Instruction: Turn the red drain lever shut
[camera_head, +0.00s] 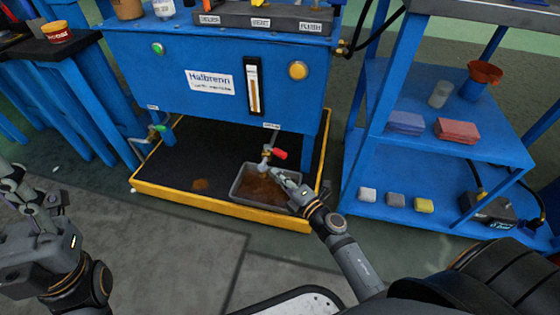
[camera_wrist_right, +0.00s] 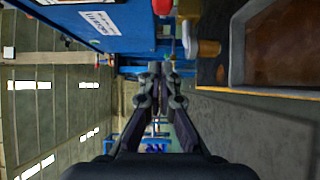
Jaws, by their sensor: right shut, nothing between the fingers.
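The red drain lever (camera_head: 280,154) sits on a small pale valve (camera_head: 266,153) under the blue machine, pointing right in the head view. A red end, likely the same lever, shows at the top edge of the wrist view (camera_wrist_right: 162,6), near a brass-coloured outlet (camera_wrist_right: 207,47). My right gripper (camera_head: 276,172) is just below the valve, over the tray's back part. Its fingers (camera_wrist_right: 160,72) are together and empty, apart from the lever in the wrist view. My left gripper (camera_head: 12,182) is at the left edge, far from the lever; its finger opening is unclear.
A grey tray (camera_head: 235,193) with brown liquid stands under the valve, in a yellow-rimmed black basin (camera_head: 225,208). A green-handled valve (camera_head: 158,128) is at the left. A blue shelf (camera_head: 375,170) with sponges stands close on the right. The front floor is clear.

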